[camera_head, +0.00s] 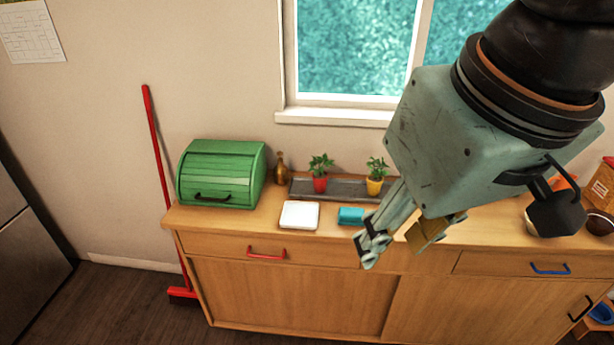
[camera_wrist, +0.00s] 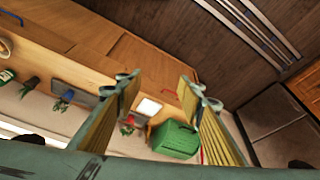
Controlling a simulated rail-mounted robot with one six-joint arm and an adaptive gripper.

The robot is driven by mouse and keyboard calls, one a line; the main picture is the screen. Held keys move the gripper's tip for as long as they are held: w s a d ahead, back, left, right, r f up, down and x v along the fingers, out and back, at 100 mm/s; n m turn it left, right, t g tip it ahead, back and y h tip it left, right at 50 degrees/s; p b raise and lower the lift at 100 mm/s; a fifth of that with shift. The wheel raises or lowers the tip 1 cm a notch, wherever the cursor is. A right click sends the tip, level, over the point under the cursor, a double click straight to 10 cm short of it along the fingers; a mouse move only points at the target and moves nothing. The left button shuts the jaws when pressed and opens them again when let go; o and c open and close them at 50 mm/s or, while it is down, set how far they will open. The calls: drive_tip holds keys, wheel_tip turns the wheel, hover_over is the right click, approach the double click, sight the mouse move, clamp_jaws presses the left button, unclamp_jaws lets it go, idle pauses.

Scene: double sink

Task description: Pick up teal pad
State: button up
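The teal pad (camera_head: 351,215) is a small block lying on the wooden counter (camera_head: 264,223), just right of a white square item (camera_head: 299,214). My gripper (camera_head: 398,243) hangs in front of the counter, to the right of the pad in the head view and apart from it. In the wrist view my gripper (camera_wrist: 166,88) has its two fingers spread wide, with nothing between the tips. I cannot make out the teal pad in the wrist view; a finger may hide it.
A green bread box (camera_head: 220,175) stands at the counter's left end, beside a brown bottle (camera_head: 281,170). A red-potted plant (camera_head: 320,175) and a yellow-potted plant (camera_head: 376,177) stand on a grey tray (camera_head: 340,190) behind the pad. My arm hides much of the right side.

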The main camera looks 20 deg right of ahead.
drive_tip(key=o, duration=0.4)
drive_tip(key=w+d+f+m+g+p, duration=0.15)
drive_tip(key=w+m, duration=0.25)
drive_tip(key=w, duration=0.5)
drive_tip(key=w+d+f+m, duration=0.1)
drive_tip(key=w+d+m, duration=0.25)
drive_tip(key=w, duration=0.55)
drive_tip(key=w+d+f+m+g, duration=0.15)
drive_tip(key=w+m, duration=0.25)
drive_tip(key=w, duration=0.6)
drive_tip(key=shift+w+d+f+m+g+p, duration=0.2)
drive_tip(key=shift+w+d+f+m, duration=1.75)
drive_tip(key=shift+w+f, duration=1.45)
drive_tip(key=shift+w+d+f+m+g+p, duration=0.15)
drive_tip(key=shift+w+d+f+m+p, duration=0.15)
drive_tip(key=shift+w+d+f+m, duration=2.9)
drive_tip(key=shift+w+d+f+m+g+p, duration=0.25)
drive_tip(key=shift+w+d+f, duration=0.7)
drive_tip(key=shift+w+f, duration=2.6)
drive_tip(key=shift+s+f, duration=1)
drive_tip(key=shift+f, duration=0.1)
